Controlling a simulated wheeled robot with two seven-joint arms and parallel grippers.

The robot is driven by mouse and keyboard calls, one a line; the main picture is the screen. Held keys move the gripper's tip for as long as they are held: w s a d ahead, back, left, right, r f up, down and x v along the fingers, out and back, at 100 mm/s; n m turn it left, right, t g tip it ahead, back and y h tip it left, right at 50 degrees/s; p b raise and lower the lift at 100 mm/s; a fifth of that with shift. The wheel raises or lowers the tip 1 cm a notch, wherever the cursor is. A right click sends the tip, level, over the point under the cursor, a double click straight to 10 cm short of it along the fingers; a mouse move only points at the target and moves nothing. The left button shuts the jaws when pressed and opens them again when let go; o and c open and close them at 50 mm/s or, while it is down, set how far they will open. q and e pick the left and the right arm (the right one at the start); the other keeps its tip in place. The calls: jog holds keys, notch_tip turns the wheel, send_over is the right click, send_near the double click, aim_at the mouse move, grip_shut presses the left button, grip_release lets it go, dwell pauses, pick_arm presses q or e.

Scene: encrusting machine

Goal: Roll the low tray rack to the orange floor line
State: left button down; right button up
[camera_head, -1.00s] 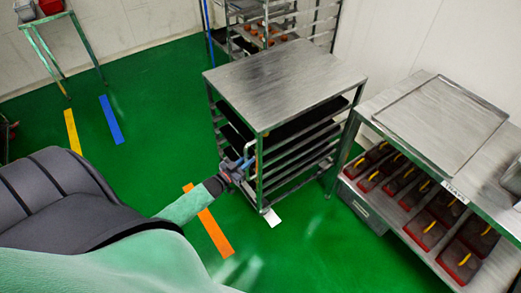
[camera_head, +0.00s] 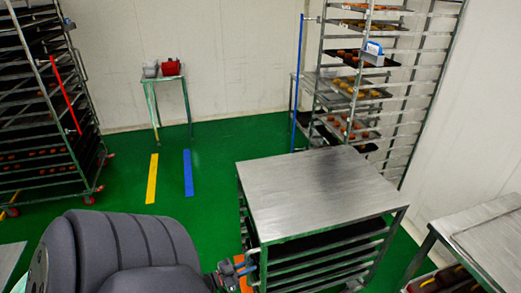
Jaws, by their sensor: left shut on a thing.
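The low tray rack (camera_head: 315,190) has a flat steel top and dark trays on the levels below. It stands upright on the floor at the lower middle. My left gripper (camera_head: 243,268) is at the rack's near left corner, shut on its upright handle. My right gripper is not in view.
A yellow floor line (camera_head: 152,178) and a blue floor line (camera_head: 188,173) lie on clear green floor. A tall rack (camera_head: 50,110) stands left, another (camera_head: 325,75) behind the low rack. A small table (camera_head: 168,80) is at the back. A steel bench (camera_head: 490,235) is close right.

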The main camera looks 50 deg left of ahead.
pick_arm(q)
jog(key=shift+s+a, duration=0.3)
jog(key=shift+s, duration=0.4)
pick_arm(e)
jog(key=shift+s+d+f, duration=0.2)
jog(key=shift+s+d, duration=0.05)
pick_arm(q)
jog(key=c, duration=1.4)
grip_release()
jog(key=shift+c, duration=0.2)
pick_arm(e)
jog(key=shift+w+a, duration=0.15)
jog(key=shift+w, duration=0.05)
